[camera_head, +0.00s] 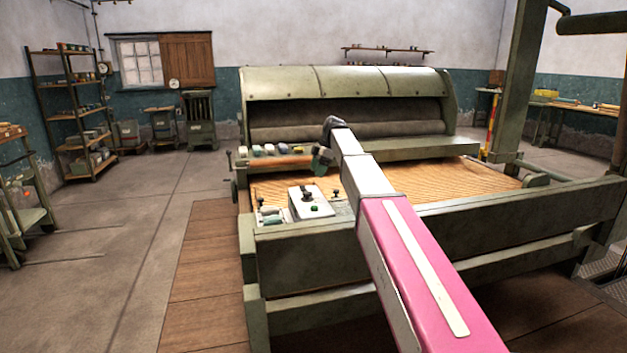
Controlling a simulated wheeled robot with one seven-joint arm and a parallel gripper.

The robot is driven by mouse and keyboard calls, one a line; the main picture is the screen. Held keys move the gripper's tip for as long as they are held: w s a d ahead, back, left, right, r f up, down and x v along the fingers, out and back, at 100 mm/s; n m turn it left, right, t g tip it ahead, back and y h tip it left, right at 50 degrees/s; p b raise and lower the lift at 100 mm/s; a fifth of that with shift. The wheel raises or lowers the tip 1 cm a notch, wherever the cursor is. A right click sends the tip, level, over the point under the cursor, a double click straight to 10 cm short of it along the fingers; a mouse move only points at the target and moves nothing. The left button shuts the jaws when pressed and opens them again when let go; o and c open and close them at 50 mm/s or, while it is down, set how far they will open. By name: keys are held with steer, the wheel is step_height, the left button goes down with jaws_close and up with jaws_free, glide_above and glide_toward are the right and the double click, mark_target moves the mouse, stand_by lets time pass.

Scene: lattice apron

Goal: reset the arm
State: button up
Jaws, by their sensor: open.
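My arm reaches from the lower right over the front of the large green machine (340,270). Its pink and white links run up to a dark wrist joint. My gripper (321,163) hangs below and left of that joint, above the machine's slatted wooden bed (440,183). It is small and dark in this view, and its fingers are hard to make out. It looks open, and I see nothing held in it. A wooden roller or bar (270,162) lies just left of it.
A white control box (310,203) with knobs stands on the machine's front left corner. Several small blocks (270,149) line a ledge behind the bar. A green post (515,80) rises at right. Shelves (75,115) stand far left. The floor left of the machine is clear.

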steer(key=shift+w+d+r, duration=0.1)
steer(key=shift+d+r, duration=0.1)
steer(key=shift+r, duration=0.3)
steer(key=shift+d, duration=0.15)
